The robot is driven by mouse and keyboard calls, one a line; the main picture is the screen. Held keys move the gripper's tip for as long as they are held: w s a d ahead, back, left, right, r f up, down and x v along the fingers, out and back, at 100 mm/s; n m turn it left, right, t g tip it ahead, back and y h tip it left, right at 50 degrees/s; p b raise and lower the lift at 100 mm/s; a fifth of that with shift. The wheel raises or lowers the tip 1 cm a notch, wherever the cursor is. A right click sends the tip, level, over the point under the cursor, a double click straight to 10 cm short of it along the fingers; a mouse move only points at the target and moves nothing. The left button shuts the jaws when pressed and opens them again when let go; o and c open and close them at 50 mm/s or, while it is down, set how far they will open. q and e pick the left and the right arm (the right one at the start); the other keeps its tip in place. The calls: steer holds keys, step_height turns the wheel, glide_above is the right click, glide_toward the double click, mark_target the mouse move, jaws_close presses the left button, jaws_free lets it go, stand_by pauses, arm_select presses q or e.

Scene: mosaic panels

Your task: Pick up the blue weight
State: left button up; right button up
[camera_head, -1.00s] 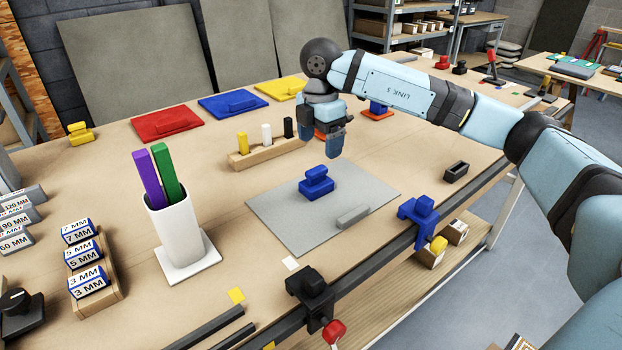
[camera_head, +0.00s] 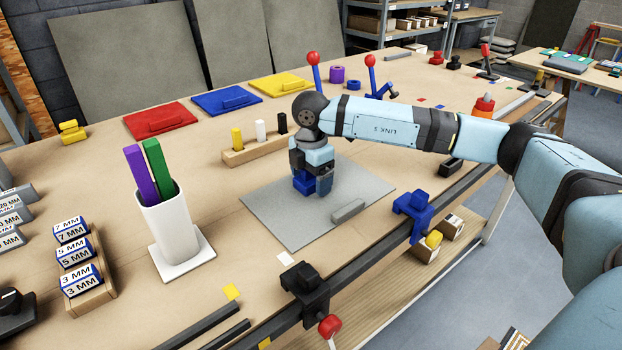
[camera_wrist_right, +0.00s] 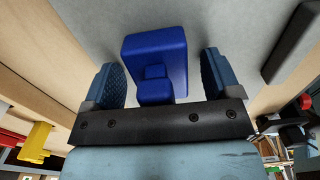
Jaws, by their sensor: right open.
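The blue weight (camera_head: 303,184) stands on the grey mat (camera_head: 270,213) in the head view, partly hidden by my right gripper (camera_head: 312,188). My right gripper points down over it with its fingers at the weight's height. In the right wrist view, the blue weight (camera_wrist_right: 156,62) shows its block and narrower grip between the two blue fingers of my right gripper (camera_wrist_right: 160,82). A gap shows on each side, so the fingers are open around the grip and not closed on it. My left gripper is not in view.
A grey bar (camera_head: 348,210) lies on the mat, right of the gripper. A wooden block with yellow, white and black pegs (camera_head: 250,152) stands behind. A white cup with purple and green bars (camera_head: 168,225) stands left. A blue clamp (camera_head: 414,212) sits on the front edge.

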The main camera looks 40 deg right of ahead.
steer(key=c, duration=1.5)
steer(key=shift+r, duration=0.1)
jaws_close()
steer(key=shift+r, duration=0.1)
